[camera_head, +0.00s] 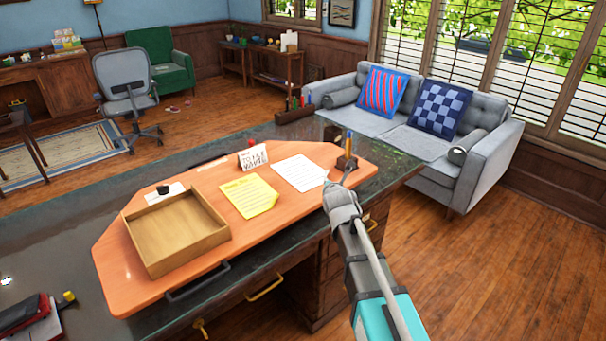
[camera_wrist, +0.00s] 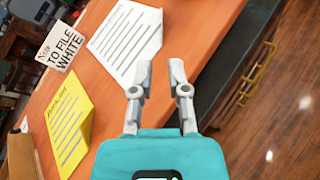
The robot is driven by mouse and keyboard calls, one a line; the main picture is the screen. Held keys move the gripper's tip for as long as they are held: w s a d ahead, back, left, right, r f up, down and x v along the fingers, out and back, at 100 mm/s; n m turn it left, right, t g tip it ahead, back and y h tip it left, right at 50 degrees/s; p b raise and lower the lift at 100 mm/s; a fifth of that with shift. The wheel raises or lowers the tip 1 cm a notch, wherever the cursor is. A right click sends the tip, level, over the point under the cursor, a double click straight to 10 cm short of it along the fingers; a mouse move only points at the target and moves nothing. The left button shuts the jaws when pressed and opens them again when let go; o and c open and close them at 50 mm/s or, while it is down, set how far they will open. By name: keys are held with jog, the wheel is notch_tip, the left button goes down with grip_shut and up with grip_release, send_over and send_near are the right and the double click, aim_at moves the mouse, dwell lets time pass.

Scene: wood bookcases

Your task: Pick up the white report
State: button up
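The white report (camera_head: 300,172) is a sheet with printed lines, lying flat on the orange desk board (camera_head: 120,270). In the wrist view the white report (camera_wrist: 127,38) lies just beyond my fingertips, toward the upper left. My gripper (camera_wrist: 160,75) is open and empty, its two fingers apart over the orange board. In the head view my gripper (camera_head: 345,178) is at the right edge of the report, and its fingers are small there. I cannot tell whether they touch the paper.
A yellow report (camera_head: 249,196) lies left of the white one. A sign reading "to file white" (camera_head: 252,157) stands behind them. An empty wooden tray (camera_head: 176,232) sits at the front left. A pen holder (camera_head: 347,160) stands close to my gripper.

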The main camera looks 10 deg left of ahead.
jog(key=shift+w, duration=0.1)
jog(key=b, duration=0.3)
send_near(327, 172)
jog(key=x, duration=0.3)
jog(key=shift+w+a+f, duration=0.15)
jog(key=shift+a+f, duration=0.05)
jog(key=shift+f, duration=0.2)
jog(key=shift+w+a+f, duration=0.1)
jog(key=shift+w, duration=0.4)
jog(key=shift+b+x, duration=0.85)
jog(key=shift+x, duration=1.75)
grip_shut()
